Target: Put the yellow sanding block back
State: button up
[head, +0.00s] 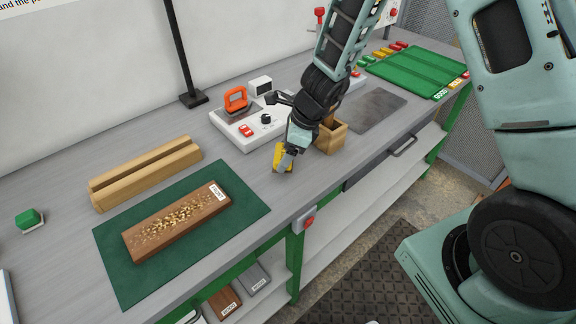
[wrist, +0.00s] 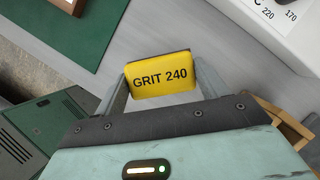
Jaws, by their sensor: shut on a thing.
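The yellow sanding block (wrist: 160,76), marked GRIT 240, is between the fingers of my gripper (wrist: 160,85) in the wrist view. My gripper is shut on it. In the head view the block (head: 280,156) shows at my gripper (head: 284,160), over the grey bench just in front of the white device. I cannot tell whether the block touches the bench. A green sanding block (head: 29,219) sits alone at the far left of the bench.
A wooden board (head: 160,229) with shavings lies on a green mat (head: 258,208). A slotted wooden rack (head: 140,176) stands behind it. The white device (head: 225,125) with an orange handle is behind my gripper. A wooden box (head: 334,137) stands close at its right.

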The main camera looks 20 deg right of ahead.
jog(key=shift+f+b, duration=0.85)
jog(key=shift+f, duration=1.1)
jog(key=shift+f, duration=0.1)
jog(key=o, duration=0.9)
